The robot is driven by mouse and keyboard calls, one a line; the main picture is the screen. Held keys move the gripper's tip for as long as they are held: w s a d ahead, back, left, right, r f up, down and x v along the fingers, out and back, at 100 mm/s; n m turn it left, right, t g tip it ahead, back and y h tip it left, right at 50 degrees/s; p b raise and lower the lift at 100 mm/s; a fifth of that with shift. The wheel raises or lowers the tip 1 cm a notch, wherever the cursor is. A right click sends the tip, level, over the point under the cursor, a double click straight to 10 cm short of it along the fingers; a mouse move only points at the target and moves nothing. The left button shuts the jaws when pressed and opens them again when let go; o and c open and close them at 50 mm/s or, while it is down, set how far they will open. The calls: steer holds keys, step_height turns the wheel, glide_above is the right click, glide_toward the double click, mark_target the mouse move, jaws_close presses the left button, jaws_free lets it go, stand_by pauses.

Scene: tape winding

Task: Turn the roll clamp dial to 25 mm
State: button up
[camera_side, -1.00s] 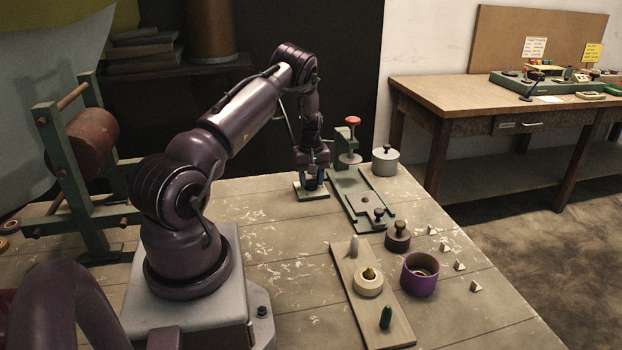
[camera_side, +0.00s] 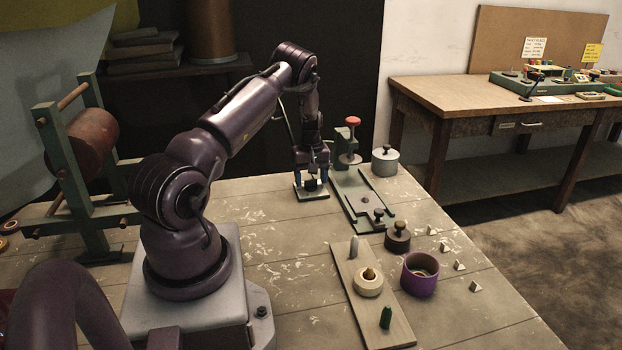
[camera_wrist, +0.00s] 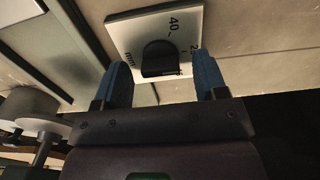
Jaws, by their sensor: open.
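The roll clamp dial is a black knob (camera_wrist: 160,59) on a pale square plate (camera_wrist: 125,22) in the wrist view. The plate shows a "40" mark, a partly covered number starting with 2 at the right, and "mm" lettering. In the side view the dial plate (camera_side: 312,196) lies on the table at the far end, with the dark knob (camera_side: 312,185) under my gripper. My gripper (camera_wrist: 161,72) is open, with a blue fingertip on each side of the knob and apart from it. Its fingers also show in the side view (camera_side: 311,176). The knob's exact setting cannot be read.
Right of the dial stand a green clamp fixture with a red knob (camera_side: 353,121), a long green channel (camera_side: 351,208) and a grey weight (camera_side: 385,160). Nearer are a dark weight (camera_side: 397,238), a purple cup (camera_side: 419,274) and a wooden board (camera_side: 345,278) with pegs.

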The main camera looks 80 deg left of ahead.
mark_target(311, 180)
step_height(311, 180, up, 13)
stand_by(0.3)
steer(key=shift+f, duration=0.15)
stand_by(0.3)
steer(key=d+r+m+t, duration=0.1)
steer(key=d+r+m, duration=0.45)
steer(key=d, duration=0.65)
steer(key=d+r+m, duration=0.4)
steer(key=d+r, duration=0.2)
steer(key=d, duration=0.6)
steer(key=s+d+r+m+t, duration=0.2)
steer(key=s+d+r+m, duration=0.2)
steer(key=d, duration=0.5)
steer(key=s+d+r+m+t, duration=0.2)
steer(key=s+d+r+m, duration=0.2)
steer(key=d, duration=0.4)
steer(key=shift+s+d+r+t, duration=0.15)
steer(key=shift+s+d+t, duration=0.2)
steer(key=shift+s, duration=0.2)
